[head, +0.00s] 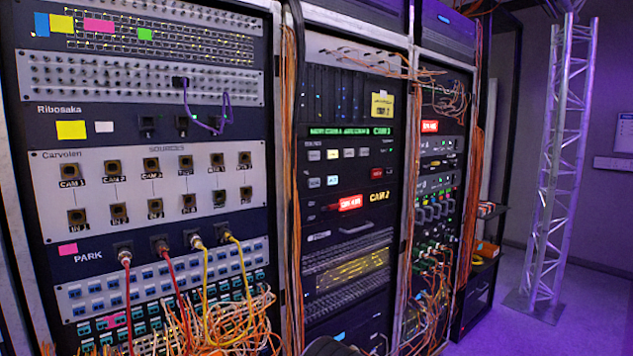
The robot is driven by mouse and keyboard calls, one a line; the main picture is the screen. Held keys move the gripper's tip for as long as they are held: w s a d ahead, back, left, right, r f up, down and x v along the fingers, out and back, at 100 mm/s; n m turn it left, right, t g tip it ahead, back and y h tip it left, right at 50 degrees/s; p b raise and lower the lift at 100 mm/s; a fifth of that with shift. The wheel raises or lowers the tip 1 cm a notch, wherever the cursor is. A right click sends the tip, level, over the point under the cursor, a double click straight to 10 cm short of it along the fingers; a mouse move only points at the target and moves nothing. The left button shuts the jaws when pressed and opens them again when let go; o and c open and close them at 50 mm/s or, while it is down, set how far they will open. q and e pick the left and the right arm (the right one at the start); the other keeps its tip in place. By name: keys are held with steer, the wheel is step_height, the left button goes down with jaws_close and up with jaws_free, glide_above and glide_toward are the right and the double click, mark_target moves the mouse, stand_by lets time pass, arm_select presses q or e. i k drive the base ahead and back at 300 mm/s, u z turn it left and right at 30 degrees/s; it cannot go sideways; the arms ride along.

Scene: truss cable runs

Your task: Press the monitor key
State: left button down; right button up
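A control panel in the middle rack has a row of small pale keys (332,154) under a green-lit label strip (351,130). Two more lit keys (323,181) sit just below that row. The lettering on the keys is too small to read, so I cannot tell which one is the monitor key. Below them is a red lit sign (350,203) with yellow "CAM 2" lettering beside it. Neither of my grippers is in view.
The left rack holds a patch panel with a "SOURCES" plate (168,182) and red and yellow cables (206,280) plugged in below. Orange cables (290,180) hang between racks. A third rack (437,180) stands right. A truss tower (556,170) stands on open purple floor.

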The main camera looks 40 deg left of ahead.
mark_target(314, 182)
steer(key=u, duration=0.6)
steer(key=i, duration=0.75)
steer(key=u, duration=0.75)
